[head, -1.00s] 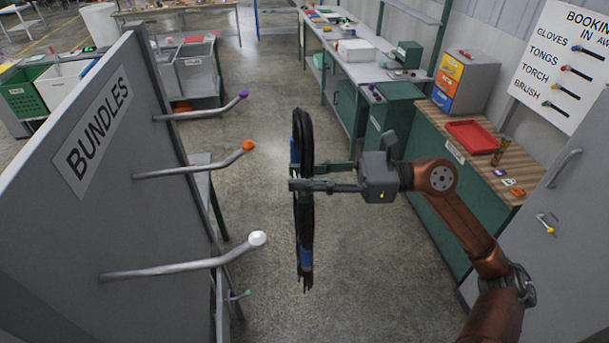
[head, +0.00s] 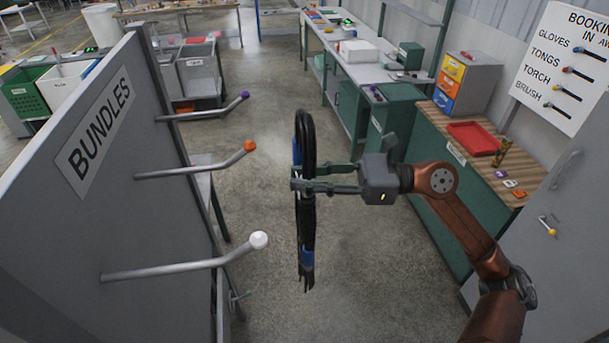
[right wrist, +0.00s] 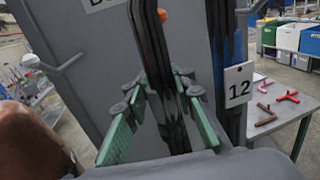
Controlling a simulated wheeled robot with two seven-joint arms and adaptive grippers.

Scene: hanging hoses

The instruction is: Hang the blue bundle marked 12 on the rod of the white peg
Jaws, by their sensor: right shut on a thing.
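The bundle marked 12 (head: 305,235) is a black hose loop with blue bands, hanging upright and seen nearly edge-on in the head view. My right gripper (head: 297,178) is shut on it, and the bundle is held in the air right of the pegs. In the right wrist view the black strands (right wrist: 160,70) pass between the green fingers, and the white tag reading 12 (right wrist: 238,88) hangs at the right. The white peg (head: 180,267) is a grey rod with a white tip, sticking out from the BUNDLES panel. The bundle is apart from it. My left gripper is not in view.
Above the white peg on the grey panel (head: 50,230) are an orange-tipped peg (head: 195,164) and a purple-tipped peg (head: 200,110), all bare. A green cabinet with a wooden top (head: 470,160) stands at the right. Open floor (head: 350,260) lies between.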

